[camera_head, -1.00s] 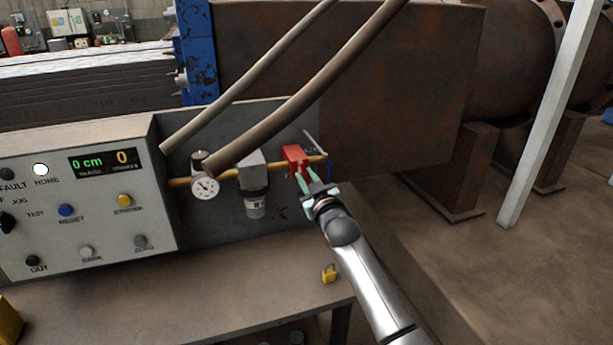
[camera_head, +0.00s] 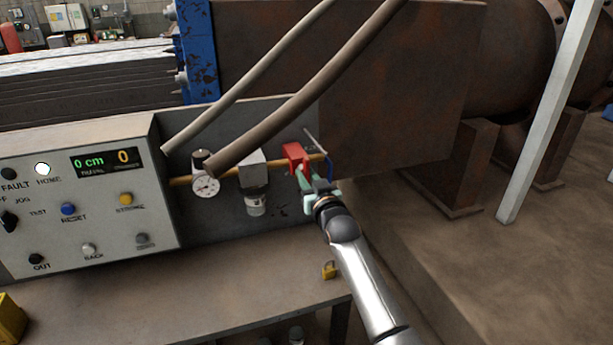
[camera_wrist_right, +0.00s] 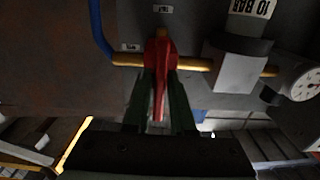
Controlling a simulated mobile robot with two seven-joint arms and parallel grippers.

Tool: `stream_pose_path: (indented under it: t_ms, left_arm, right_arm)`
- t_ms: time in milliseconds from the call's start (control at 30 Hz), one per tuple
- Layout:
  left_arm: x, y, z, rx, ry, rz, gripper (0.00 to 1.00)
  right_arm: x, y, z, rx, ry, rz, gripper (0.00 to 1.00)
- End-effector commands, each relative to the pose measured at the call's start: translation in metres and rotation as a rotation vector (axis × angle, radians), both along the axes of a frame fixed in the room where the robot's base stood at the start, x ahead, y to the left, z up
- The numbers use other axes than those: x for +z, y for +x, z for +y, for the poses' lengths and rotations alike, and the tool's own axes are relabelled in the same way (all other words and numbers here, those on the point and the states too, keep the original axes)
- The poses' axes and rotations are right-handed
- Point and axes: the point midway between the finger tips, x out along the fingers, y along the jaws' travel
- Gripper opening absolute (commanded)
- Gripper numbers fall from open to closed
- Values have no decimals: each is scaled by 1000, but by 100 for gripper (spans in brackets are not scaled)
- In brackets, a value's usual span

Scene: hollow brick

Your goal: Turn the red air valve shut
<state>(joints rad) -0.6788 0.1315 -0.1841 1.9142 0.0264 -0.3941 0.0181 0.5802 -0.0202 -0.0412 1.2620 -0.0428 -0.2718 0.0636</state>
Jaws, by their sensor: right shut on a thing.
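The red air valve (camera_head: 294,155) sits on the yellow air pipe on the grey back panel, right of the filter unit (camera_head: 254,183). Its red handle (camera_wrist_right: 160,80) shows in the right wrist view, reaching down from the pipe between my fingers. My right gripper (camera_head: 308,183) is at the valve from the front right, its green fingers shut on the handle. In the right wrist view the fingers (camera_wrist_right: 160,103) lie on both sides of the handle. The fingers partly hide the handle in the head view. My left gripper is out of view.
A pressure gauge (camera_head: 206,187) hangs on the pipe (camera_head: 226,176) to the left. The control panel (camera_head: 100,205) stands left of it. Two thick hoses (camera_head: 300,100) cross above the pipe. A yellow padlock (camera_head: 330,270) lies on the bench (camera_head: 230,290). A rusty block (camera_head: 400,90) stands behind.

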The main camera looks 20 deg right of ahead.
Motion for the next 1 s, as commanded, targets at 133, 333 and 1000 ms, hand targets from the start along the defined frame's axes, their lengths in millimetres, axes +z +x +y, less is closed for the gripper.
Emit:
stream_pose_path:
  t_ms: [133,333,1000]
  left_arm:
    - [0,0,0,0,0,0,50]
    - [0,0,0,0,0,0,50]
    - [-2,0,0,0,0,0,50]
  right_arm:
    - [-1,0,0,0,1,1,24]
    - [0,0,0,0,-1,1,45]
    - [-2,-43,-1,0,-2,1,45]
